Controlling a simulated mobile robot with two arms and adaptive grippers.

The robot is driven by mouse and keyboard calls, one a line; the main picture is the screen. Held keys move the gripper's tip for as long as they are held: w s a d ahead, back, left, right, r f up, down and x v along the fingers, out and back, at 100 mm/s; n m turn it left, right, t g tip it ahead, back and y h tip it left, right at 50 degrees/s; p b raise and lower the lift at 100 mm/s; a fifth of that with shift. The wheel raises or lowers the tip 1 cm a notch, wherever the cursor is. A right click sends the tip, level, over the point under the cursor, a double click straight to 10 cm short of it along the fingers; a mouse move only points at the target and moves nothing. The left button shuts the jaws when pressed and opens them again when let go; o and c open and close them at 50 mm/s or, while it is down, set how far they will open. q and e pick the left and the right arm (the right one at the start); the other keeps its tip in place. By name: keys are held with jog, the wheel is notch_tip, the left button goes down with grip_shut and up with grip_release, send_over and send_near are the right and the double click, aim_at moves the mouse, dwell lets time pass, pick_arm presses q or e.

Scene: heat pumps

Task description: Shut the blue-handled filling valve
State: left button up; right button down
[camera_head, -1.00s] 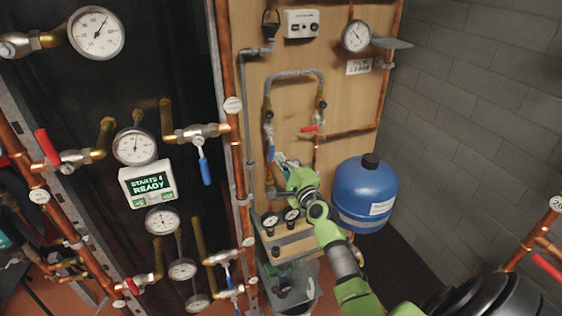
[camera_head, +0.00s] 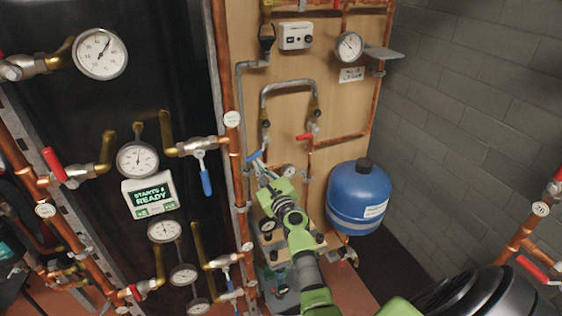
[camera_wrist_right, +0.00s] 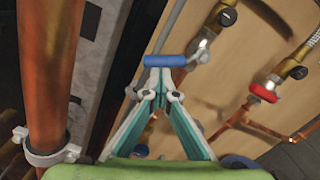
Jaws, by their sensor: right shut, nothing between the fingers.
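The blue-handled filling valve (camera_head: 256,155) is at the lower left end of the grey pipe loop on the wooden board. Its lever slants down to the left in the head view. In the right wrist view the blue lever (camera_wrist_right: 165,60) lies across the picture just beyond the fingertips. My right gripper (camera_head: 264,170) is shut and empty, its fingertips close below the lever. In the right wrist view the fingers (camera_wrist_right: 158,76) meet at the lever's lower edge and seem to touch it. My left gripper is not in view.
A red-handled valve (camera_head: 305,136) sits to the right of the blue one. A copper pipe (camera_wrist_right: 45,70) stands close on the left. A blue tank (camera_head: 358,197) stands right of my right arm. Another blue lever (camera_head: 205,180) hangs on the left panel.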

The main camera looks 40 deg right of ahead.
jog(key=r+m+p, duration=0.1)
jog(key=a+r+m+p, duration=0.1)
jog(key=m, duration=0.1)
jog(key=shift+w+a+r+m, duration=0.2)
jog(key=shift+r+m, duration=0.1)
jog(key=shift+r, duration=0.1)
jog(key=shift+r+p, duration=0.15)
jog(key=shift+p, duration=0.2)
